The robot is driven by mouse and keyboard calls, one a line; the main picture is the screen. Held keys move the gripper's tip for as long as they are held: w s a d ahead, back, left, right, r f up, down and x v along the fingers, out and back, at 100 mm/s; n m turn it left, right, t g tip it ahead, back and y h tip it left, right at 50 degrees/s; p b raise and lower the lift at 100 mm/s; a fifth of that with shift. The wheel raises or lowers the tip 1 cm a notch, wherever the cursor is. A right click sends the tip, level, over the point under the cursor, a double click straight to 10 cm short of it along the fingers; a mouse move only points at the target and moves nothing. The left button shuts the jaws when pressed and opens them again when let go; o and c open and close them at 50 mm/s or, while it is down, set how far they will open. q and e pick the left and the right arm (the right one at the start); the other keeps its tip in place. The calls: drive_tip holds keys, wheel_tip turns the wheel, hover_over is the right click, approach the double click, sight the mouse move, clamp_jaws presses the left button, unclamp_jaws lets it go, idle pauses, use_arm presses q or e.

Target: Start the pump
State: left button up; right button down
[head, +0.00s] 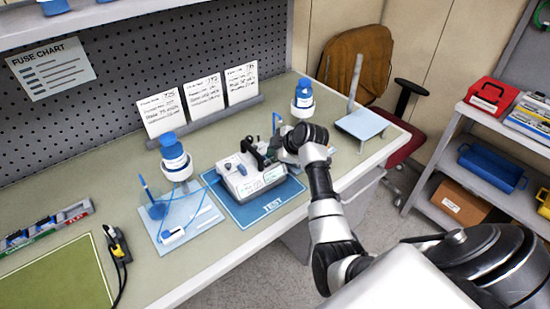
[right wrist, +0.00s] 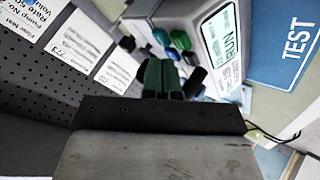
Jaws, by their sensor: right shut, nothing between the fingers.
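The pump (head: 240,187), a pale box with dark parts on top, stands on a blue mat marked TEST (head: 262,208). In the right wrist view the pump's screen (right wrist: 228,42) is lit and reads RUN, with smaller text beside it. My left gripper is out of view.
A stand with a blue-capped bottle (head: 174,160) is left of the mat; another bottle (head: 303,97) and a stand (head: 361,124) are to the right. Three written cards (head: 203,95) lean at the back. A green mat (head: 57,276) lies front left.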

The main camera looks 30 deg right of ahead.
wheel_tip(320, 180, up, 5)
drive_tip(key=p, duration=0.4)
idle(0.4)
idle(0.4)
